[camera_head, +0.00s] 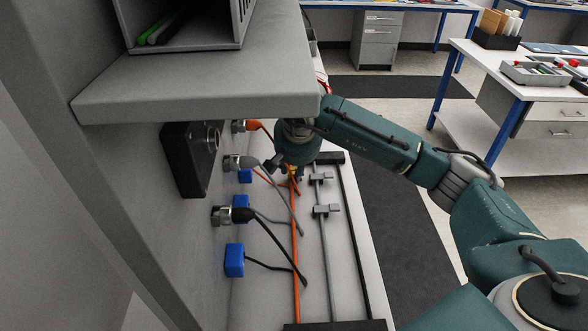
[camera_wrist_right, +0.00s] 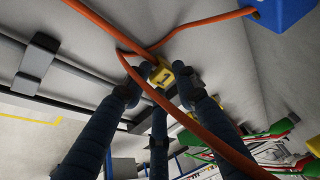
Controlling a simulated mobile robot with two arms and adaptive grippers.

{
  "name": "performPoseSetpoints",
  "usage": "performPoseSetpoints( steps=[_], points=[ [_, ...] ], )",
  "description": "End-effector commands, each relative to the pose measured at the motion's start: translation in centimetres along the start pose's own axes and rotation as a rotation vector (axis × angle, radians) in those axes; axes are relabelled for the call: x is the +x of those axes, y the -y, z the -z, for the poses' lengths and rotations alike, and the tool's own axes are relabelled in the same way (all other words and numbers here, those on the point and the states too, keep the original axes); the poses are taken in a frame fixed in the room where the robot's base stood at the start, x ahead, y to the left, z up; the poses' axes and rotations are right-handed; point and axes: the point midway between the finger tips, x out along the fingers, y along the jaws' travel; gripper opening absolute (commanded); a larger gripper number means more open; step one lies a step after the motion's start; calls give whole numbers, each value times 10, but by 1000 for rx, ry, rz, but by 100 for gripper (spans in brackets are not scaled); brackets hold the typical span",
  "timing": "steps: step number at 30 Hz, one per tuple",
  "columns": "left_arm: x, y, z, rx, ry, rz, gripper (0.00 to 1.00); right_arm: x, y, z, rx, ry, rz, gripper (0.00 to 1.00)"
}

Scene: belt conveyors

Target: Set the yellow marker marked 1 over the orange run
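The small yellow marker (camera_wrist_right: 162,76) shows between the fingertips of my right gripper (camera_wrist_right: 163,84) in the right wrist view, with a dark mark on its face. The three dark fingers are closed around it. In the head view my right gripper (camera_head: 291,172) points down at the far part of the bench, a bit of yellow at its tips. The orange run (camera_head: 295,262) lies along the bench and reaches under the gripper. In the wrist view an orange cable (camera_wrist_right: 210,137) crosses close by the marker and fingers. I cannot tell whether the marker touches it. My left gripper is out of view.
Grey and black cables (camera_head: 282,262) hang from wall connectors on the left. Blue blocks (camera_head: 234,260) sit along that wall. A grey rail with clips (camera_head: 326,210) runs right of the orange run. A thick grey shelf (camera_head: 200,85) overhangs the bench at upper left.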

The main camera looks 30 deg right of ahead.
Motion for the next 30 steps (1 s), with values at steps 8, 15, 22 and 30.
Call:
performPoseSetpoints(
  steps=[8, 15, 22, 30],
  points=[
    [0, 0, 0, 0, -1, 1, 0, 2, 2, -4, -4, 7, 2, 45],
    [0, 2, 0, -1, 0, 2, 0, 1, 3, -4, -4, 7, 5, 45],
    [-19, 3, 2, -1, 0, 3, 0, -18, 6, 3, -3, 7, 7, 45],
    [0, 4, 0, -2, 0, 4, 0, -73, 4, 3, -3, -1, 8, 45]
  ],
)
